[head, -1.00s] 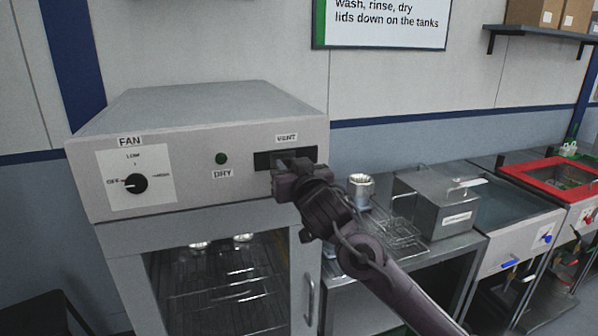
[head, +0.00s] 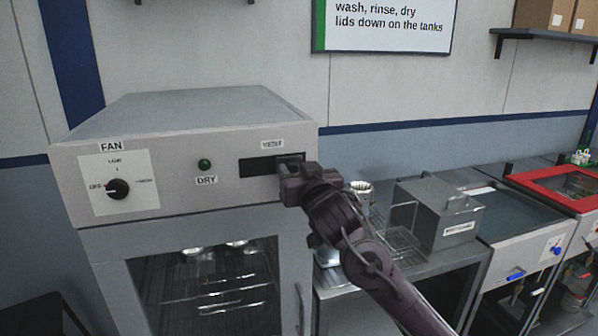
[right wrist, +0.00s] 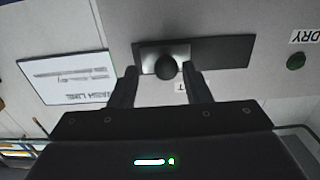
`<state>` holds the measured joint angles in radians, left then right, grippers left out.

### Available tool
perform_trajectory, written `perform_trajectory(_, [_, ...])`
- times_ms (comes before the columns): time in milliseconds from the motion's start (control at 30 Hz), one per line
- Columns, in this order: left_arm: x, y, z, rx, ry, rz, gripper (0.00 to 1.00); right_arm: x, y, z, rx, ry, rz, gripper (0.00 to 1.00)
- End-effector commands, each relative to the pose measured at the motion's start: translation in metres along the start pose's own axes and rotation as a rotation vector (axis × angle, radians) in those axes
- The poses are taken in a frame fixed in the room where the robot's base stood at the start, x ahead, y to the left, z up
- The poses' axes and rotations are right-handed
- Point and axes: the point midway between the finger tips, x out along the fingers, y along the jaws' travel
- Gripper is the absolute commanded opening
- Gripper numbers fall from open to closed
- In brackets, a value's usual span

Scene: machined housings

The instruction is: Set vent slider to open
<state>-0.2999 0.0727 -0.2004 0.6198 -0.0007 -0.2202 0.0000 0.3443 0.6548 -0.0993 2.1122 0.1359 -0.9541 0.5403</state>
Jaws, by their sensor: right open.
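The vent slider is a bright metal plate with a dark round knob (right wrist: 166,69), set in a dark slot (head: 256,168) under the VENT label on the cabinet front. The plate stands at the slot's right end in the head view, which is the left end in the turned-over right wrist view. My right gripper (head: 288,181) is at the slider, partly hiding it in the head view. In the right wrist view its open fingers (right wrist: 163,80) stand on either side of the knob, with a gap visible. My left gripper is not in view.
The cabinet front also carries a fan dial (head: 118,189) and a green DRY lamp (head: 204,164). A glass door with racks is below. To the right, a steel bench holds a metal box (head: 437,215), a wire rack and a cup (head: 361,192), with tanks beyond.

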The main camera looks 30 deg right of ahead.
Motion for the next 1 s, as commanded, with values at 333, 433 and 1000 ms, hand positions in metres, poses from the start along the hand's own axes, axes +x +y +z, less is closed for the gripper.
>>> perform_trajectory(333, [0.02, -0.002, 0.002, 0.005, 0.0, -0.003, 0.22, -0.04, 0.0, 0.004, 0.002, 0.001, -0.002, 0.44])
perform_trajectory(433, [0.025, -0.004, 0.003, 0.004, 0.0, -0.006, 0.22, -0.057, 0.001, 0.004, 0.001, 0.0, 0.0, 0.44])
perform_trajectory(1000, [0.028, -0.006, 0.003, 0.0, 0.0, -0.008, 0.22, -0.078, 0.002, 0.0, 0.001, 0.0, 0.002, 0.44])
